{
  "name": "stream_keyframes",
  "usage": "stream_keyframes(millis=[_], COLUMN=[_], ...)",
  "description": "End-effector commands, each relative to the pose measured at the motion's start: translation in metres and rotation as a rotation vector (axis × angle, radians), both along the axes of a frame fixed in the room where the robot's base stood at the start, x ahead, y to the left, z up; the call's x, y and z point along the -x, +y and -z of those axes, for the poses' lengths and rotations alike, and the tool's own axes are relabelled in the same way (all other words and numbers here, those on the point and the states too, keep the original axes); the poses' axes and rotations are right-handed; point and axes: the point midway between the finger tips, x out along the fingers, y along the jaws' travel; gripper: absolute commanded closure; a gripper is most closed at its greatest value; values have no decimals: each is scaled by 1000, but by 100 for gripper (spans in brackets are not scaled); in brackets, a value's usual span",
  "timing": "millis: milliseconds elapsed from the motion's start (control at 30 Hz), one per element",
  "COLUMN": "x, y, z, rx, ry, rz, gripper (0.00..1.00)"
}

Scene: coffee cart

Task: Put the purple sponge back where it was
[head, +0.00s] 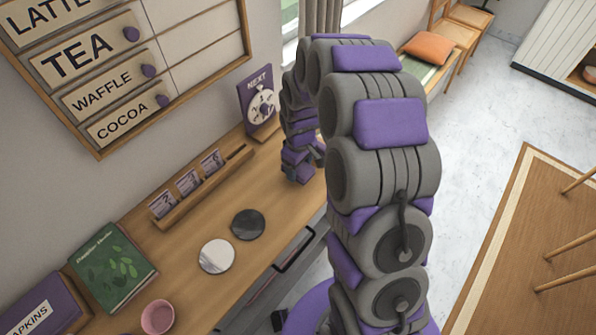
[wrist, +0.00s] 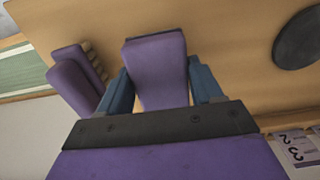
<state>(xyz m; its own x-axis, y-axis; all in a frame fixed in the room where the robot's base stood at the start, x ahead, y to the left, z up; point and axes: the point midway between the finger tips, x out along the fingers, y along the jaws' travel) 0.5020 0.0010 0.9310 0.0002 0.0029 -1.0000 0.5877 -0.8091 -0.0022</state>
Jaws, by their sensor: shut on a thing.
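My gripper (wrist: 161,85) has its two blue-grey fingers on either side of a purple block, the purple sponge (wrist: 157,65). It is shut on the sponge, over the wooden counter in the wrist view. In the head view my arm bends over and down, and my gripper (head: 303,163) is low near the counter's far end, right of the purple NEXT sign (head: 259,101). The sponge is hard to tell from my purple arm parts there. I cannot tell whether it touches the counter.
A second purple thing with a ribbed tan side (wrist: 78,80) is close left of the gripper in the wrist view. A black disc (head: 248,224), a white disc (head: 217,256), a card rack (head: 200,187), a green book (head: 112,265) and a pink cup (head: 158,316) are on the counter (head: 185,245).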

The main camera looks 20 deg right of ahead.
Motion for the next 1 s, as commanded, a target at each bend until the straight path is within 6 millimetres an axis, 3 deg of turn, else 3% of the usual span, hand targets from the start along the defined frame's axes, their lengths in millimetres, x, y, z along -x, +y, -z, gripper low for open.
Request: stream_keyframes(millis=[267, 500, 800, 833, 1000], x=[-12, -12, -12, -12, -12], y=[0, 0, 0, 0, 0], z=[6, 37, 37, 37, 37], rx=[0, 0, 0, 0, 0], ry=[5, 5, 4, 3, 3], rz=[1, 1, 1, 1, 1], gripper=[59, 59, 59, 32, 15])
